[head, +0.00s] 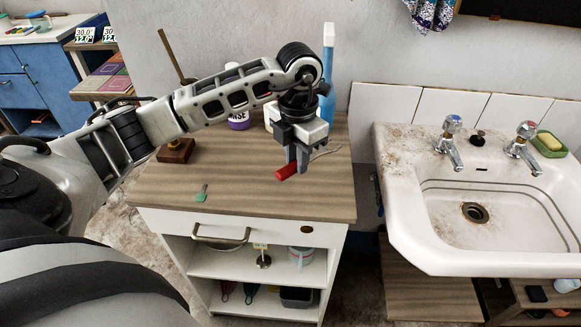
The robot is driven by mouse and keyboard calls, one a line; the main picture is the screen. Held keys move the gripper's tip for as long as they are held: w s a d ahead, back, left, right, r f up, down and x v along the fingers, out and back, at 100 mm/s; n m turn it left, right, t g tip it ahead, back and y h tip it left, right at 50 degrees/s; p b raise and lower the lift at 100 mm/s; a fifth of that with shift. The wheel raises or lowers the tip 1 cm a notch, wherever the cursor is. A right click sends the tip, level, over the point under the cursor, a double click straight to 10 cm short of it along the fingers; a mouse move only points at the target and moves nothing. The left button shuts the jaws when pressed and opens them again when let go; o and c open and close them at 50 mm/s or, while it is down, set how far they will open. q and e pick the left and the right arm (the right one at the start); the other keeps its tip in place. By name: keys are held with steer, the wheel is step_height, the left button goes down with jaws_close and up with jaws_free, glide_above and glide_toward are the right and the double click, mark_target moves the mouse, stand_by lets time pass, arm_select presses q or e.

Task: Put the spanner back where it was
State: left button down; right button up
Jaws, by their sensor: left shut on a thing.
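My left gripper (297,160) reaches in from the left over the right part of the wooden cabinet top (250,200). It points down and is shut on a red-handled tool (286,172), which looks like the spanner. The red end sticks out to the lower left of the fingers. A thin greyish part (326,152) shows to the right of the fingers and seems to belong to it. I cannot tell whether the tool touches the top or hangs just above it. No other spanner shows. My right gripper is not in view.
A tall blue bottle (328,75) and a purple-labelled container (239,118) stand behind my gripper. A wooden block with a rod (176,150) stands at the left. The cabinet's front right is clear; a sink (400,190) stands right.

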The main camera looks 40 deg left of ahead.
mark_target(290, 182)
arm_select(q)
steer(key=shift+a+f, duration=0.5)
steer(key=shift+f, duration=0.1)
steer(key=f, duration=0.1)
steer(key=f+p, duration=0.1)
steer(key=f, duration=0.1)
steer(key=shift+a, duration=0.4)
steer(key=shift+w+f, duration=0.1)
steer(key=shift+f, duration=0.4)
steer(key=shift+f, duration=0.1)
steer(key=c, duration=1.3)
jaws_free()
steer(key=shift+o, duration=0.2)
